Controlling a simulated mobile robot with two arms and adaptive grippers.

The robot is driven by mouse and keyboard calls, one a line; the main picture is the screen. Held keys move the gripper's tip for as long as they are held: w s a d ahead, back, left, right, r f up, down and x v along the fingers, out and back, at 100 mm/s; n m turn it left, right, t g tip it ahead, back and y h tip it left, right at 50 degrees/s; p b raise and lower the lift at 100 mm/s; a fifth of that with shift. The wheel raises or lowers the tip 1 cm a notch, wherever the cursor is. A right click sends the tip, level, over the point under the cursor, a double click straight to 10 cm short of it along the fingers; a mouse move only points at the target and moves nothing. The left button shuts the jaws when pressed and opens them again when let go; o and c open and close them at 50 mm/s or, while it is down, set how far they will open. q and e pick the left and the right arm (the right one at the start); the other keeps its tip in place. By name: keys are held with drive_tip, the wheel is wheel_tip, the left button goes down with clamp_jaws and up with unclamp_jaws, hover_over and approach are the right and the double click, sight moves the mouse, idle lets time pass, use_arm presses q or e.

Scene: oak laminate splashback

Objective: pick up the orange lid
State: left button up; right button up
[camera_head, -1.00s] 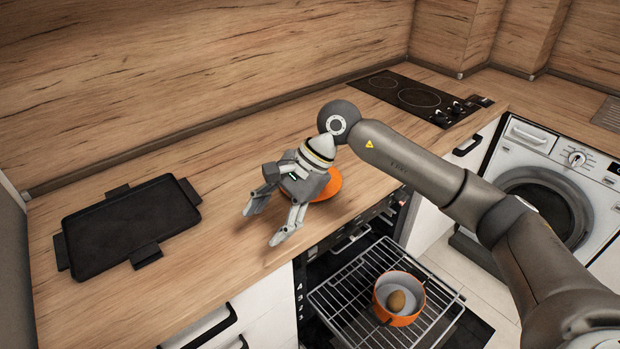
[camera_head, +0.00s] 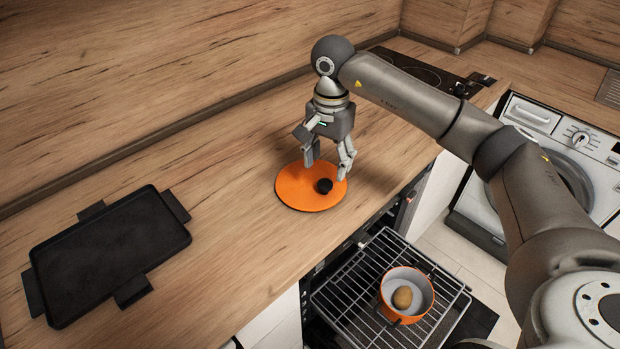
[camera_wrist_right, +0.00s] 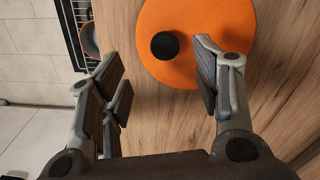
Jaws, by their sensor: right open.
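The orange lid (camera_head: 298,192) is a flat round disc lying on the wooden counter, with a black knob (camera_head: 325,186) on top. My right gripper (camera_head: 328,170) is open and points down at the lid's back right part, its fingers close to the knob. In the right wrist view the lid (camera_wrist_right: 200,55) is at the top, and the knob (camera_wrist_right: 165,46) lies ahead of the gap between the open fingers (camera_wrist_right: 165,90). Nothing is between the fingers. I cannot tell how high the fingertips are above the lid. My left gripper is out of view.
A black tray with side handles (camera_head: 110,255) lies on the counter at the left. Below the counter edge, an oven rack (camera_head: 345,305) is pulled out and holds an orange pot (camera_head: 412,318) with a brown egg-like item (camera_head: 402,297). A black hob (camera_head: 420,68) is at the back right.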

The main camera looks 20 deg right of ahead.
sight(325, 183)
drive_tip(key=shift+f, duration=1.25)
drive_tip(key=f, duration=0.1)
drive_tip(key=f+p, duration=0.1)
drive_tip(key=f, duration=0.1)
drive_tip(key=f+p, duration=0.1)
drive_tip(key=shift+w+a+f, duration=0.1)
drive_tip(key=shift+w+f, duration=0.2)
drive_tip(key=shift+f, duration=0.2)
drive_tip(key=shift+c, duration=1.8)
drive_tip(key=c, duration=0.9)
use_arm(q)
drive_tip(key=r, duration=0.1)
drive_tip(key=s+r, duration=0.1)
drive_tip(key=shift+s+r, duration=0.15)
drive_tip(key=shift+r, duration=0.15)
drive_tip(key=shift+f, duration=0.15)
use_arm(e)
drive_tip(key=shift+r, duration=0.2)
